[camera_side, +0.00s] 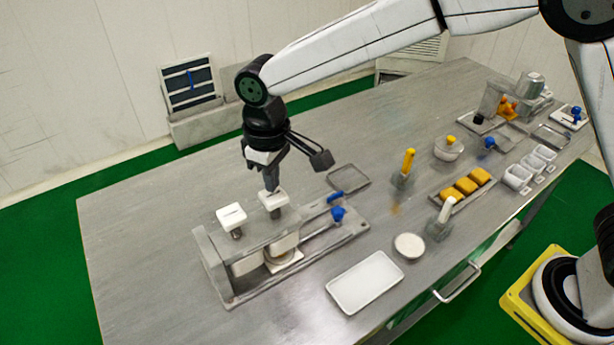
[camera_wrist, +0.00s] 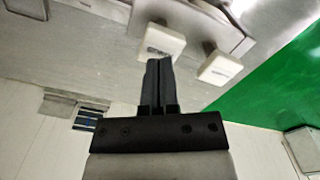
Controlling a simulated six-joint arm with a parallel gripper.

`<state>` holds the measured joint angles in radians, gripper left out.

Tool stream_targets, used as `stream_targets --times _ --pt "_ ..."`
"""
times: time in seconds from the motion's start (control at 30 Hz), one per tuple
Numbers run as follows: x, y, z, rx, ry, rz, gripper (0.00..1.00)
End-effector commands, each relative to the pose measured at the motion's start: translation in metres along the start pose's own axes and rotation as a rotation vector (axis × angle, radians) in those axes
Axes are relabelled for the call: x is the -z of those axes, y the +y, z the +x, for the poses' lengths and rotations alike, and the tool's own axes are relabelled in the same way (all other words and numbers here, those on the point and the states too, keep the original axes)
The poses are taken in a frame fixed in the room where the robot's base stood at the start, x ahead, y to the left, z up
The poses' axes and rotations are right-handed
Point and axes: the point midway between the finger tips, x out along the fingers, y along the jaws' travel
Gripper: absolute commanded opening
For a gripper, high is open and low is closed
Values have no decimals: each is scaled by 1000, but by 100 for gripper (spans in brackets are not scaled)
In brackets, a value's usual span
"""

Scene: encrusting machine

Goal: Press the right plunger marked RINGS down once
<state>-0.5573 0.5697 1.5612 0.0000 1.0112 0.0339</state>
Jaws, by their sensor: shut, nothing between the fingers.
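The encrusting machine (camera_side: 250,248) stands on the steel table with two white-capped plungers on top. The right plunger (camera_side: 271,201) has its stem showing under the cap, and so does the left plunger (camera_side: 231,217). My gripper (camera_side: 272,187) is shut and empty, pointing down at the right plunger's cap. I cannot tell whether the tips touch it. In the wrist view my shut fingers (camera_wrist: 159,62) overlap the edge of the right plunger's cap (camera_wrist: 160,38); the left plunger (camera_wrist: 220,68) is beside it. The cap markings are too small to read.
A blue-handled part (camera_side: 337,213) sits at the machine's right end. A white tray (camera_side: 364,282) and a round white dish (camera_side: 409,245) lie to the right. An empty shallow tray (camera_side: 349,178) is behind. The left of the table is clear.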

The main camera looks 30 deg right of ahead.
Motion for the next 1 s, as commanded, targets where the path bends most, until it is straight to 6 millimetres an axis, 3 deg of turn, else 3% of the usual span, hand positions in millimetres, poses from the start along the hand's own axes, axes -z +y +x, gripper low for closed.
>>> stream_targets --times 1.0 --pt "0 0 26 0 -1 0 0"
